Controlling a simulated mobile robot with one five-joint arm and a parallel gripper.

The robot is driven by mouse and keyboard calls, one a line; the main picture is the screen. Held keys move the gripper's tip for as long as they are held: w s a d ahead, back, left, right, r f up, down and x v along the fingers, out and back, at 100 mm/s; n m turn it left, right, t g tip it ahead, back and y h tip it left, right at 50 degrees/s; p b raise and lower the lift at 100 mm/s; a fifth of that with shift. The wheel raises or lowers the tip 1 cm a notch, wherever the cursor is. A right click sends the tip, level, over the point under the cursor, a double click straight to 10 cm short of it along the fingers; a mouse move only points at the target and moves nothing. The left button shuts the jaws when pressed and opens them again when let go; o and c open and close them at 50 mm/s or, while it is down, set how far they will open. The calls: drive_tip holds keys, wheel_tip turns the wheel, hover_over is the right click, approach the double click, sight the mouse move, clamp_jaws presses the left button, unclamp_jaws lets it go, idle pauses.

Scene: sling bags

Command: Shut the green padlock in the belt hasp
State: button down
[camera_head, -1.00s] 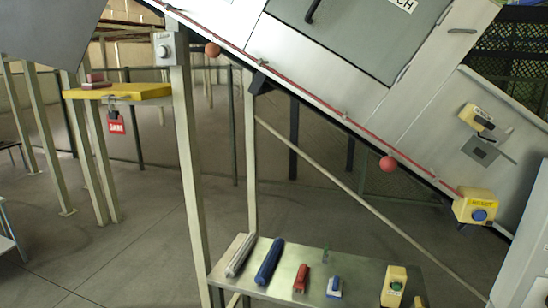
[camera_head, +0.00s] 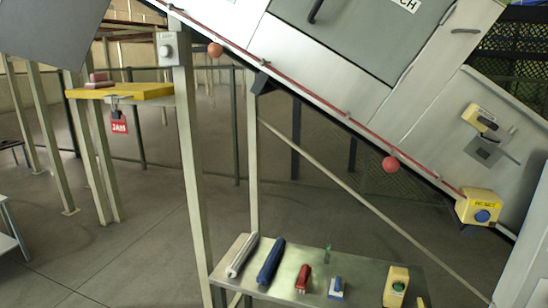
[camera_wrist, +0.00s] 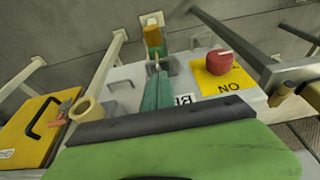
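In the wrist view a large green surface with a dark grey bar fills the bottom. A blue-green tapered piece, seemingly the front of my gripper (camera_wrist: 156,72), rises from it to a small grey and brass part. I cannot tell whether its fingers are apart or hold the green padlock. The tip is in front of an orange-yellow block (camera_wrist: 153,38). A white label (camera_wrist: 184,100) starting "BE" is partly hidden beside it. I cannot make out the belt hasp surely. In the head view a small upright green thing (camera_head: 327,253) is at the bench; I cannot tell what it is.
In the wrist view, a red knob (camera_wrist: 219,62) on a yellow plate is to the right and a yellow panel (camera_wrist: 30,128) to the left. In the head view, a metal bench (camera_head: 350,268) bears several small items. A red tag (camera_head: 119,127) hangs below a yellow shelf (camera_head: 150,90).

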drive_tip(key=shift+f, duration=0.15)
drive_tip(key=shift+f+b, duration=1.05)
drive_tip(key=shift+b, duration=0.1)
wheel_tip(320, 180, up, 7)
drive_tip(key=p, duration=0.7)
drive_tip(key=shift+r, duration=0.15)
